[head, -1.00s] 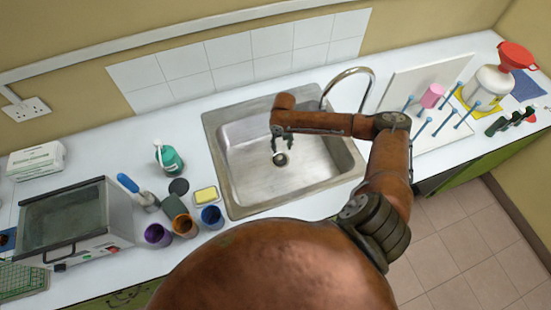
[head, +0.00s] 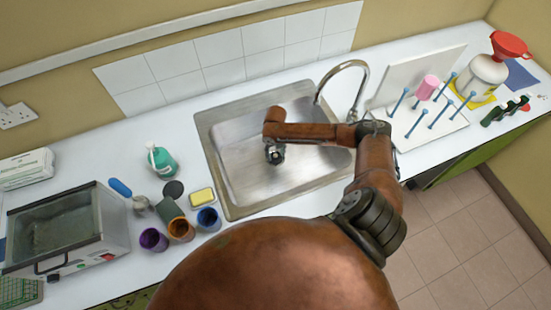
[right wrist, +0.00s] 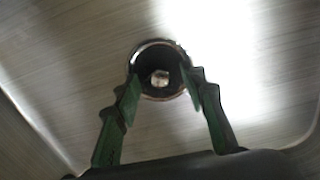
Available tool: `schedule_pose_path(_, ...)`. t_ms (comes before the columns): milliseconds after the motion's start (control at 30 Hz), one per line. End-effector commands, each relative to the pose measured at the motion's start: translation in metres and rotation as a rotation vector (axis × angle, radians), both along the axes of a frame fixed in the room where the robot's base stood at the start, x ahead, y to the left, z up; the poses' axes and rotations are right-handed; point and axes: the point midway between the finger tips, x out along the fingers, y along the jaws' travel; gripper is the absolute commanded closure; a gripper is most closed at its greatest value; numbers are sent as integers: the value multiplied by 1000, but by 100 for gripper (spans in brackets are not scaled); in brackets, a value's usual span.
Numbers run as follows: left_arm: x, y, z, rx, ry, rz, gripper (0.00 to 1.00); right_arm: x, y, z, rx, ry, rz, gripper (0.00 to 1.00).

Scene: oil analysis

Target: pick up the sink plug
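The drain (right wrist: 136,62) in the sink floor shows in the right wrist view as a dark round hole with a shiny metal rim. A small bright metal piece (right wrist: 159,78), seemingly the sink plug, sits in its middle. My right gripper (right wrist: 160,88) is open, its two green fingers on either side of the drain, with nothing between them that I can see held. I cannot tell how far the fingertips are above it. In the head view my right gripper (head: 275,155) points down into the sink (head: 235,185) and mostly hides the drain. My left gripper is not in view.
A curved tap (head: 364,75) stands at the sink's back right. Left of the sink are a green bottle (head: 163,160), a yellow sponge (head: 202,198) and several cups. A pegged drying rack (head: 400,130) stands to the right. The sink basin is otherwise clear.

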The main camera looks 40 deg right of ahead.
Motion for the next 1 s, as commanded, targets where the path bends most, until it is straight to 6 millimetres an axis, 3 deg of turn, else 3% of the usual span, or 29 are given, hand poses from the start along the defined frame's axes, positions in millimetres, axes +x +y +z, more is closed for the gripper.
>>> schedule_pose_path(100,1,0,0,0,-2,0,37,0,0,0,0,0,0,63)
schedule_pose_path(633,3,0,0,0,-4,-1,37,0,0,1,1,0,0,100)
schedule_pose_path(1000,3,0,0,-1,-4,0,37,0,0,1,1,0,0,100)
